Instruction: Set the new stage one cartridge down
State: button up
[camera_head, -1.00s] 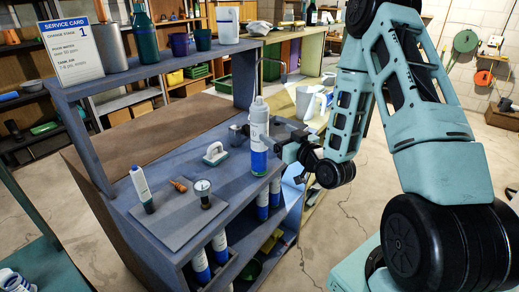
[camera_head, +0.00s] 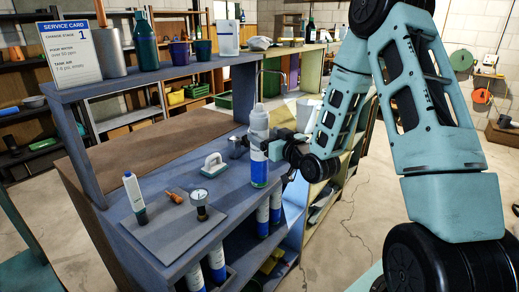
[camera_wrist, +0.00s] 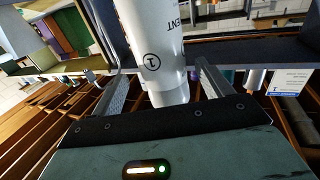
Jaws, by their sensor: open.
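The stage one cartridge (camera_head: 259,150) is a white cylinder with a blue lower part and a pale cap. It stands upright near the bench's right edge, its base appearing to rest on the blue-grey top. In the wrist view the cartridge (camera_wrist: 160,50) shows a circled 1 and stands between my two fingers. My gripper (camera_head: 278,150) is at the cartridge's right side at mid-height, and its fingers (camera_wrist: 163,88) are open, with gaps showing on both sides. The service card (camera_head: 72,48) on the upper shelf reads "change stage 1".
A white-handled tool (camera_head: 213,165) is close by. Several cartridges (camera_head: 216,262) stand on the shelf below.

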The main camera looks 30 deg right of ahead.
jog(key=shift+w+a+p, duration=0.15)
jog(key=shift+w+p, duration=0.3)
jog(key=shift+w, duration=0.9)
jog(key=shift+w+a+p, duration=0.1)
jog(key=shift+w+p, duration=0.35)
jog(key=shift+w, duration=0.85)
grip_shut()
jog(key=shift+r, duration=0.1)
